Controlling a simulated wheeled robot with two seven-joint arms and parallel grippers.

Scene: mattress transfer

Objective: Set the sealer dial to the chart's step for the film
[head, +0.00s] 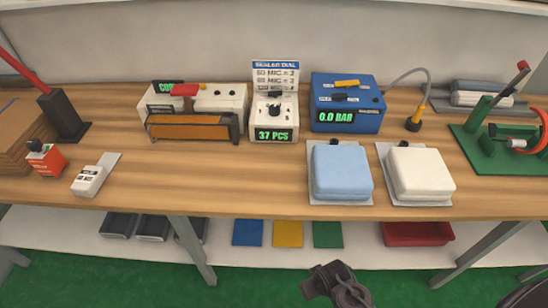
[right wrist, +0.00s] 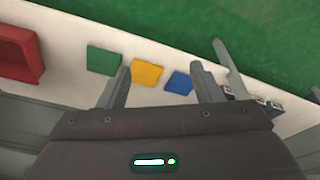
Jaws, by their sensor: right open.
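The sealer chart (head: 275,72), headed SEALER DIAL, stands at the back middle of the bench with several MIC lines; its digits are too small to read surely. Below it is a white unit (head: 257,118) with a dark dial knob (head: 274,110) and a green display reading 37 PCS. The dial's setting is too small to tell. The sealer (head: 190,128), with an orange front and red handle, stands left of it. Which film is in use cannot be told. My right gripper (head: 332,272) is open and empty in front of the bench, below the tabletop; its fingers show in the right wrist view (right wrist: 161,75). My left gripper is not in view.
A blue box (head: 347,92) reads 0.0 BAR. A blue pack (head: 340,172) and a white pack (head: 420,172) lie at the bench front. A small white labelled device (head: 92,180) lies at left. Bare wood (head: 220,175) lies before the sealer. The lower shelf holds coloured pads.

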